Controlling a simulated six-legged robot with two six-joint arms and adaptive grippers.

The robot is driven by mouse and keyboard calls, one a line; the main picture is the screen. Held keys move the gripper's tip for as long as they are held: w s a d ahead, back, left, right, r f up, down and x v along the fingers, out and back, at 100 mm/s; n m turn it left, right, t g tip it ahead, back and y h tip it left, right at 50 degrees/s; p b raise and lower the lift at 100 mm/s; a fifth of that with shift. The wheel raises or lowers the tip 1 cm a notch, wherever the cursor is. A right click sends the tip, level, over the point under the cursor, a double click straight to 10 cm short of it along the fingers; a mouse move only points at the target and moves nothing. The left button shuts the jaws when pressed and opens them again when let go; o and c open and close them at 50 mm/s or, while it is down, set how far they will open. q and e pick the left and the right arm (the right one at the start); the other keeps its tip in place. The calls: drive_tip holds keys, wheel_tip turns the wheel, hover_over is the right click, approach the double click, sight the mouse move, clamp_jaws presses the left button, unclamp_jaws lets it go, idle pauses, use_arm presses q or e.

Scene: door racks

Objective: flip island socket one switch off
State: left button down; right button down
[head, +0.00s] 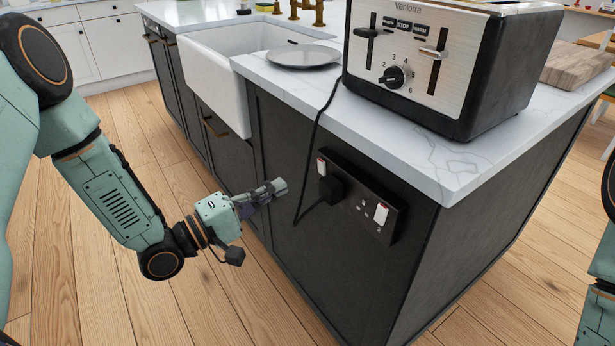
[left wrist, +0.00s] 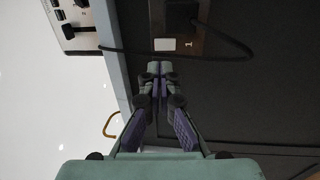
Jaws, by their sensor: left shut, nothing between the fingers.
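The island socket (head: 362,196) is a dark double plate on the island's side panel. Its left rocker switch (head: 321,167) is white and stands beside a black plug (head: 332,189) with a cable. Its right switch (head: 381,213) is also white. In the left wrist view the left switch (left wrist: 165,44) lies just beyond the fingertips, beside a small mark like a "1", with the plug (left wrist: 181,14) above it. My left gripper (head: 279,186) is shut and empty, left of the socket and a little lower; its tips (left wrist: 159,66) appear apart from the switch. My right gripper is out of view.
A toaster (head: 440,65) stands on the white island counter (head: 425,155) above the socket. Its black cable (head: 314,140) hangs over the edge and loops near my left gripper. A grey plate (head: 303,56) and a sink (head: 225,65) are further left. The wooden floor (head: 200,310) is clear.

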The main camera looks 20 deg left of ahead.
sight(320, 164)
use_arm(q)
drive_tip(key=b+x, duration=0.2)
drive_tip(key=x, duration=0.6)
drive_tip(key=shift+b, duration=0.35)
drive_tip(key=p, duration=0.3)
drive_tip(key=shift+w+d+r+g+y, duration=0.2)
drive_tip(key=shift+w+r+g+y, duration=0.1)
drive_tip(key=shift+r, duration=0.1)
drive_tip(key=shift+f+b, duration=0.2)
drive_tip(key=shift+b, duration=0.15)
drive_tip(key=shift+s, duration=0.15)
